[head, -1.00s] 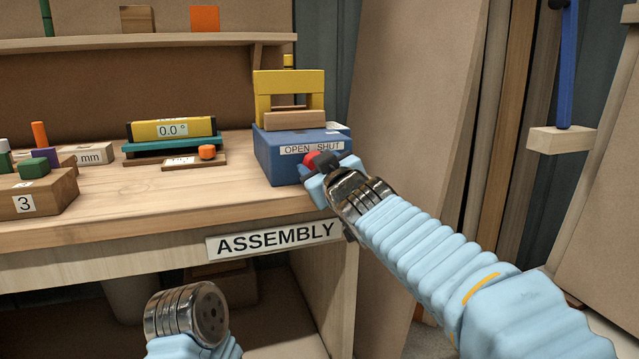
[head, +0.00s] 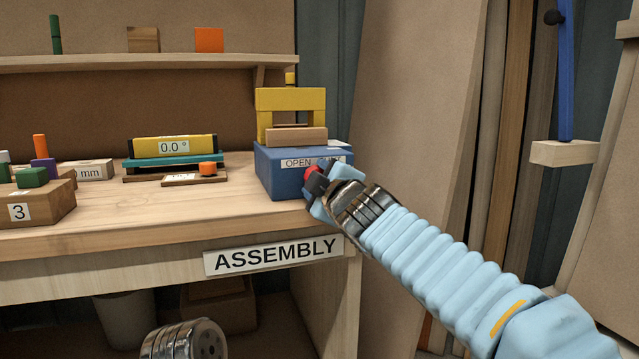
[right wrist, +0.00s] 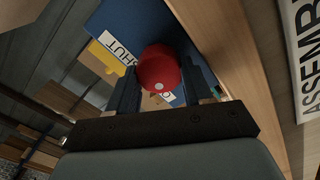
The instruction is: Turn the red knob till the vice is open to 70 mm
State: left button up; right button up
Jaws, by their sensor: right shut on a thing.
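The vice has a blue base (head: 279,182) labelled OPEN and SHUT, with yellow jaws (head: 290,99) and a wooden block (head: 296,136) on top; it stands at the bench's right end. The red knob (head: 310,174) is on its front, partly hidden by my right gripper (head: 316,182). In the right wrist view the red knob (right wrist: 160,72), with a white dot, sits between the two fingers of my right gripper (right wrist: 164,82), which is shut on it. My left arm's end (head: 185,342) shows at the bottom edge; its fingers are not visible. The jaw opening cannot be read.
A yellow level reading 0.0° (head: 175,149) and an orange-knobbed board (head: 182,177) lie left of the vice. A numbered wooden block (head: 45,205) is farther left. The ASSEMBLY sign (head: 273,256) is on the bench's front edge.

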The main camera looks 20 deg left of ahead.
dwell(0.4)
jog(key=o, duration=1)
jog(key=shift+o, duration=0.2)
jog(key=shift+f, duration=0.15)
